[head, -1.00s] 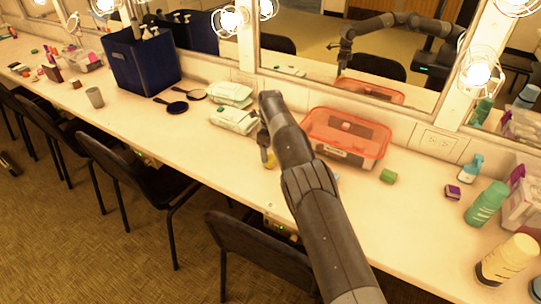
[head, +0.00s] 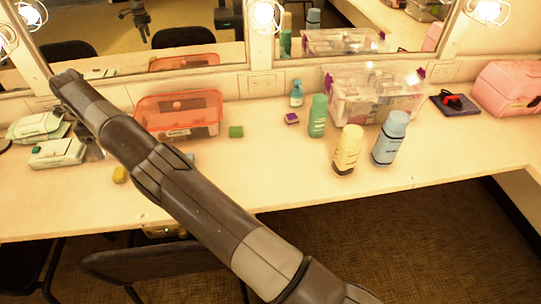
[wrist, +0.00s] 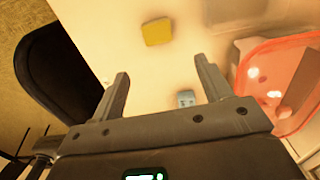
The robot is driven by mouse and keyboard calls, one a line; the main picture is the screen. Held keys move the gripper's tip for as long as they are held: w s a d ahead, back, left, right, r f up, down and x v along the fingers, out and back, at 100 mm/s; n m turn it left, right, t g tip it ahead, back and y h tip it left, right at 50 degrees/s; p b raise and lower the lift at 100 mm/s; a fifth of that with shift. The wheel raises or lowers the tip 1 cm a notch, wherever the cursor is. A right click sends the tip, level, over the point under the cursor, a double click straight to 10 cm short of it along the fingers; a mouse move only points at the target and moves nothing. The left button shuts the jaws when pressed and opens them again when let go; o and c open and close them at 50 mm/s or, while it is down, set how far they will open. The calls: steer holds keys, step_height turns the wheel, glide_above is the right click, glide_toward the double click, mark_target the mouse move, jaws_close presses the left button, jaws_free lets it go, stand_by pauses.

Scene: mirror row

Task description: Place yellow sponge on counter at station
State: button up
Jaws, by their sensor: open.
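The yellow sponge (head: 120,175) is a small block lying on the white counter (head: 215,180), left of my forearm in the head view. It also shows in the wrist view (wrist: 157,31), beyond my fingertips, with bare counter around it. My gripper (wrist: 161,67) is open, with nothing between its fingers. It is above the counter and apart from the sponge. In the head view my gripper is small and partly hidden by my arm. A small light-blue item (wrist: 186,98) lies on the counter near my right finger in the wrist view.
A translucent red bin (head: 180,115) stands behind my arm, with a green block (head: 236,131) at its right. Wipes packs (head: 57,153) lie at left. Several bottles, including a yellow one (head: 347,149), stand at right. A dark chair (head: 150,262) is at the counter's front.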

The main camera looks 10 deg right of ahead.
steer(key=w+d+r+n+t+y, duration=0.1)
steer(key=w+d+r, duration=0.2)
steer(key=d+r, duration=0.55)
steer(key=w+d+r+n, duration=0.2)
steer(key=w+d+r, duration=0.1)
steer(key=d+r, duration=0.55)
steer(key=s+d+r+n+t, duration=0.15)
steer(key=s+d+r, duration=0.3)
steer(key=d, duration=0.55)
steer(key=s+d+r+n, duration=0.3)
steer(key=d+r, duration=0.2)
steer(key=d, duration=0.4)
steer(key=s+d+n+t, duration=0.2)
steer(key=s+d+n, duration=0.3)
steer(key=s+d, duration=0.95)
steer(key=s+d+f+n, duration=0.2)
steer(key=s+f, duration=0.2)
steer(key=s, duration=0.5)
steer(key=s+d+f+n+t+h, duration=0.1)
steer(key=s+d+f+n, duration=0.2)
steer(key=s, duration=0.6)
step_height(320, 180, down, 2)
steer(key=shift+s+d+f, duration=0.2)
